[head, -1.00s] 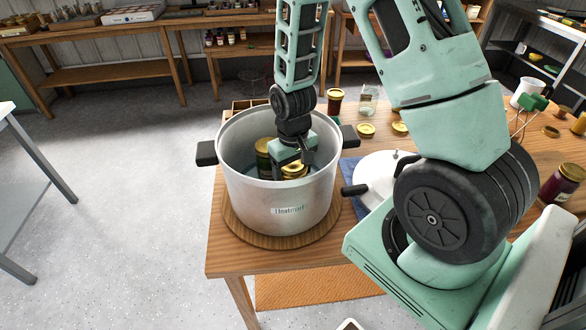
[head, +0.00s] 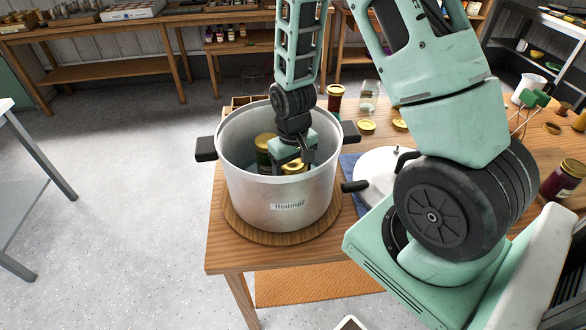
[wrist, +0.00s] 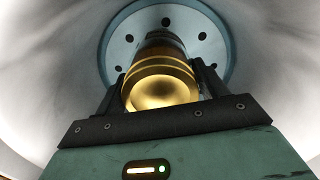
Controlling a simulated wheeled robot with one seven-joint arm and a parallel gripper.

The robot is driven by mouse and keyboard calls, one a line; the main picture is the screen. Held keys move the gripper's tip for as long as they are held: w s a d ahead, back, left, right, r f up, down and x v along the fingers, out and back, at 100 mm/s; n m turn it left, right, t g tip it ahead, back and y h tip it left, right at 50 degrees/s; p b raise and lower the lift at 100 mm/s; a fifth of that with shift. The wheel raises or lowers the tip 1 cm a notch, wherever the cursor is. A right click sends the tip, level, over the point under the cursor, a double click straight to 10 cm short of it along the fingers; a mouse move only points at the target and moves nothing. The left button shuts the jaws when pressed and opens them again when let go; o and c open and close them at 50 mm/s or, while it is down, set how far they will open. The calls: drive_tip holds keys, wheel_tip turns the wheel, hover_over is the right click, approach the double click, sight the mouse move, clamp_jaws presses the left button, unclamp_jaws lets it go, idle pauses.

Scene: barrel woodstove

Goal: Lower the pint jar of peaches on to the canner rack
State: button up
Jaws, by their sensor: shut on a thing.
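The canner (head: 262,187) is a tall silver pot with black side handles, standing on a round wooden board. My gripper (head: 294,162) reaches down inside it. In the wrist view my gripper (wrist: 160,98) is shut on the gold-lidded pint jar (wrist: 160,88), one finger on each side of it. In the head view the held jar (head: 295,167) shows only its gold lid, low in the pot. The canner rack (wrist: 118,42) is a bluish disc with holes below the jar. I cannot tell whether the jar's base touches it. Another gold-lidded jar (head: 265,152) stands in the pot, left of my gripper.
The pot's wall surrounds my gripper closely. A white lid (head: 376,178) with a dark handle lies right of the pot on a blue cloth. Behind are a dark jar (head: 335,97), a clear glass jar (head: 369,94) and loose gold lids (head: 367,126).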

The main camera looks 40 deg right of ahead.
drive_tip(key=shift+f+b, duration=0.55)
drive_tip(key=shift+f, duration=0.25)
idle(0.4)
drive_tip(key=o, duration=1.4)
wheel_tip(320, 180, up, 16)
drive_tip(key=p, duration=1.3)
wheel_tip(320, 180, up, 18)
drive_tip(key=b, duration=0.3)
drive_tip(key=shift+f, duration=0.25)
